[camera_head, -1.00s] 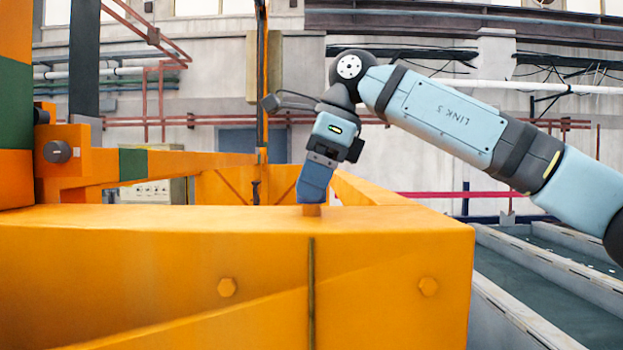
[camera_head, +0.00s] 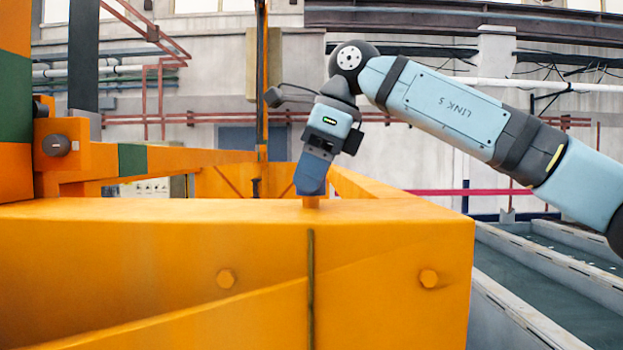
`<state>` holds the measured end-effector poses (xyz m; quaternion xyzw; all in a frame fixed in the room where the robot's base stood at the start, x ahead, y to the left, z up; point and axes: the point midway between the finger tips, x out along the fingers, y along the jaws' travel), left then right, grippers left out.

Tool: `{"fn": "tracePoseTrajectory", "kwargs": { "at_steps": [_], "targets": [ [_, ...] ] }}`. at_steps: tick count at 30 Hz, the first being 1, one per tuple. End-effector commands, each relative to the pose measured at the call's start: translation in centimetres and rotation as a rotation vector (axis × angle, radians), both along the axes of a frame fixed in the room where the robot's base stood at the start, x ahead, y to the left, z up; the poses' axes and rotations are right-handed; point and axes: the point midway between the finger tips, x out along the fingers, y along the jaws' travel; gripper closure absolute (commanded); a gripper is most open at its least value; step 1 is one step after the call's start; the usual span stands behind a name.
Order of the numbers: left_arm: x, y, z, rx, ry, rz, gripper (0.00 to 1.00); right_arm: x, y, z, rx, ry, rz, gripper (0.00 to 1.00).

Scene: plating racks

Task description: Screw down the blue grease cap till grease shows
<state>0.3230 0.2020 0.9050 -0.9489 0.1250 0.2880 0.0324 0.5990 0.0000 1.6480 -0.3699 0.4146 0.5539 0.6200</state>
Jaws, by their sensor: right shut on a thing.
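My right gripper (camera_head: 311,184) reaches down from the right to the top of the orange beam (camera_head: 150,240). It is shut on the blue grease cap (camera_head: 310,180), a dark blue piece at its lower end. The cap sits slightly tilted over a short orange stub (camera_head: 311,202) on the beam's top face. Where the fingers end and the cap begins is hard to tell. No grease can be made out at the stub. My left gripper is not in view.
An orange post with a green band (camera_head: 14,95) stands at the left. Orange side rails (camera_head: 370,187) run behind the beam. Grey tanks (camera_head: 550,275) lie at the lower right.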

Motion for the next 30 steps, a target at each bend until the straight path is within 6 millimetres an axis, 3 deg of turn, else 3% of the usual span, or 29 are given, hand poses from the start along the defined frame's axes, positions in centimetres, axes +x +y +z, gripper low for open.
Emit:
{"fn": "tracePoseTrajectory", "kwargs": {
  "at_steps": [11,30],
  "targets": [
    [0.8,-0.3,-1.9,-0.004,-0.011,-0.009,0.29,0.0,0.0,-0.2,0.001,-0.004,-0.336,0.78],
    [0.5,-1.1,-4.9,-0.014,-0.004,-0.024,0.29,-0.1,0.0,0.0,0.002,-0.004,-0.945,0.78]
  ]
}}
